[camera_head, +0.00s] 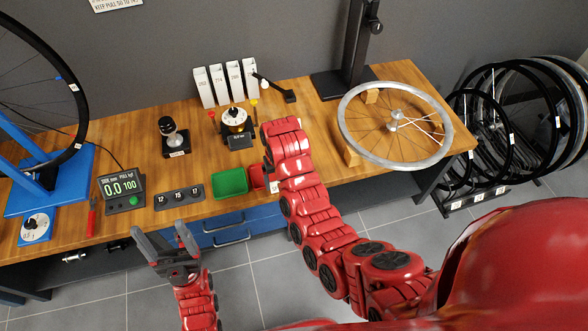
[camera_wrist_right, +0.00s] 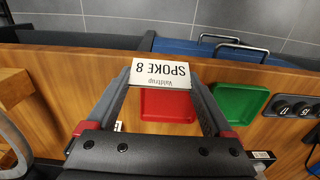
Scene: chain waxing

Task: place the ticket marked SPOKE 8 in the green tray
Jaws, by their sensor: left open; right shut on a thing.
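The white ticket marked SPOKE 8 (camera_wrist_right: 160,74) is held between the fingertips of my right gripper (camera_wrist_right: 161,85), its print upside down in the right wrist view. In that view it overlaps the front edge of the red tray (camera_wrist_right: 167,106); its height above the tray is unclear. The green tray (camera_wrist_right: 238,104) is beside the red one and looks empty. In the head view the green tray (camera_head: 230,183) is just left of the red tray (camera_head: 257,178), which my right arm partly hides. My left gripper (camera_head: 158,232) is open and empty, in front of the table edge.
A counter block (camera_head: 179,197) and a gauge display (camera_head: 122,189) stand left of the green tray. A dial instrument (camera_head: 235,121) and white upright holders (camera_head: 224,84) are behind. A spoked wheel (camera_head: 356,139) lies on the right of the wooden bench.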

